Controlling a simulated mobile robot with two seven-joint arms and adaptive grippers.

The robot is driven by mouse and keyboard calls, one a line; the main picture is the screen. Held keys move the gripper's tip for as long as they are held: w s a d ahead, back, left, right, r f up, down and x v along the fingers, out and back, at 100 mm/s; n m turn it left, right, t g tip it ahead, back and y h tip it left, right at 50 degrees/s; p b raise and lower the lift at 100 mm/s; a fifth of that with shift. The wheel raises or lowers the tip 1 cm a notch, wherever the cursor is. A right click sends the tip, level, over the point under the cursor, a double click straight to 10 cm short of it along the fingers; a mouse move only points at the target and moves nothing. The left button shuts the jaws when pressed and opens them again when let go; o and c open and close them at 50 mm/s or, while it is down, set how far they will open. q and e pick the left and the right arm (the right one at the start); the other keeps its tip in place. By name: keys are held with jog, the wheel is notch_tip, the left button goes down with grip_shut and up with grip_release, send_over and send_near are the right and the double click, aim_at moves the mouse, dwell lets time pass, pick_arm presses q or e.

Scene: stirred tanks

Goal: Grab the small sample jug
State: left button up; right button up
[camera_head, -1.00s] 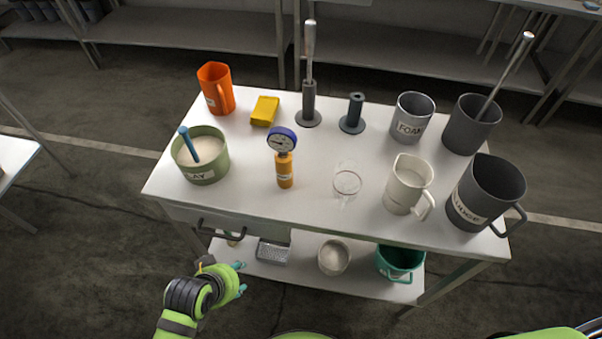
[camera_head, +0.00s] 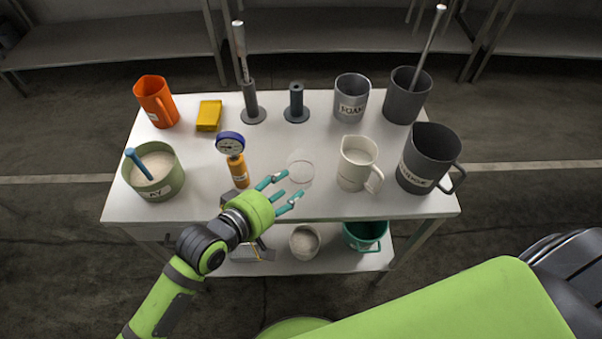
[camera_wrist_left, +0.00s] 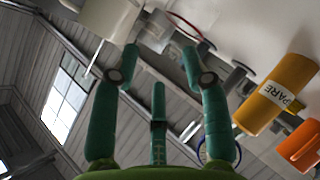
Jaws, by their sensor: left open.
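The small sample jug (camera_head: 300,166) looks like the small, clear, see-through vessel with a thin reddish rim near the middle of the table top. Its rim also shows in the left wrist view (camera_wrist_left: 192,27), just beyond the fingertips. My left gripper (camera_head: 289,187) is over the table's front edge, fingers spread open and empty, with the fingertips just in front of the jug. In the left wrist view its teal fingers (camera_wrist_left: 160,55) are apart with nothing between them. I cannot tell whether a fingertip touches the jug. My right gripper is out of view.
A cream jug (camera_head: 357,163) stands right of the clear jug, and a dark grey jug (camera_head: 428,158) farther right. A green pot (camera_head: 153,172) and orange jug (camera_head: 156,102) are farther left.

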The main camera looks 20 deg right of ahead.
aim_at(301, 179)
pick_arm(q)
jog(key=shift+p+x, duration=0.55)
jog(key=shift+x, duration=2)
jog(key=shift+s+f, duration=0.1)
jog(key=shift+f, duration=0.05)
grip_shut()
